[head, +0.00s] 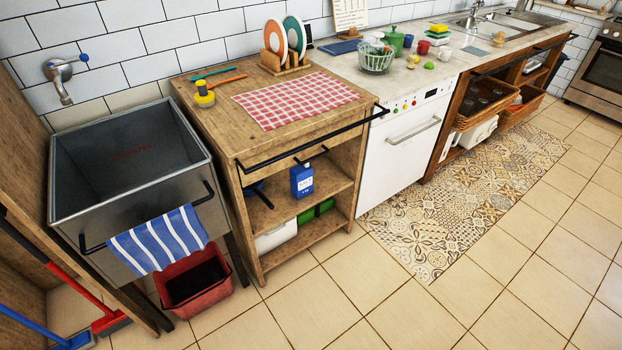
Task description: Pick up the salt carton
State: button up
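A blue carton with a white label (302,180), which looks like the salt carton, stands upright on the middle shelf (272,218) of the wooden open unit. It is at the shelf's front, right of centre, under the towel rail. Its label is too small to read. My gripper is not in view.
Green boxes (316,212) and a white bin (276,236) fill the bottom shelf. A black rail (310,144) juts from the unit's front. A red bucket (194,284) stands at left. The tiled floor (330,300) in front is clear.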

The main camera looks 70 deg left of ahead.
aim_at(301, 176)
jog(key=u, duration=0.4)
jog(key=i, duration=0.75)
jog(key=u, duration=1.15)
jog(key=i, duration=0.4)
jog(key=u, duration=0.4)
